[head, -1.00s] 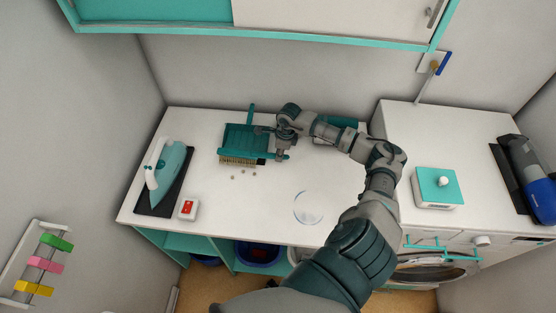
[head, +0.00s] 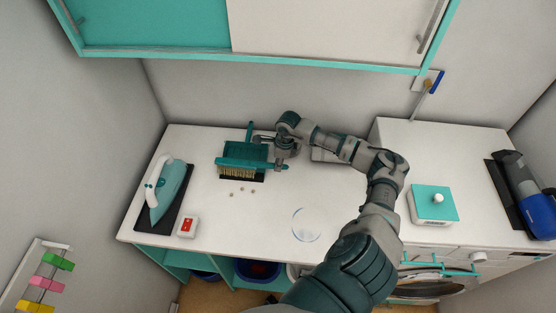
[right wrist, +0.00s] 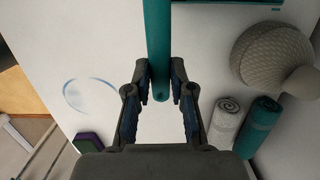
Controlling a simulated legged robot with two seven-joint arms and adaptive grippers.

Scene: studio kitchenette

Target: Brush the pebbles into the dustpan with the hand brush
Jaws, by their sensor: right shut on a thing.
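The teal dustpan (head: 258,150) lies at the back left of the white counter, its handle toward the wall and its dark lip toward the front. My right gripper (head: 279,162) is shut on the handle of the teal hand brush (head: 228,163). The handle (right wrist: 158,45) also shows between the fingers (right wrist: 160,85) in the right wrist view. The brush spans the front of the pan, with its pale bristles over the lip; I cannot tell whether they touch it. Several small pebbles (head: 241,190) lie on the counter in front of the lip. My left gripper is not in view.
An iron (head: 168,192) on a dark mat and a white box with a red face (head: 187,226) stand at left. Rolled cloths (right wrist: 258,125) and a grey woven object (right wrist: 270,58) show in the wrist view.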

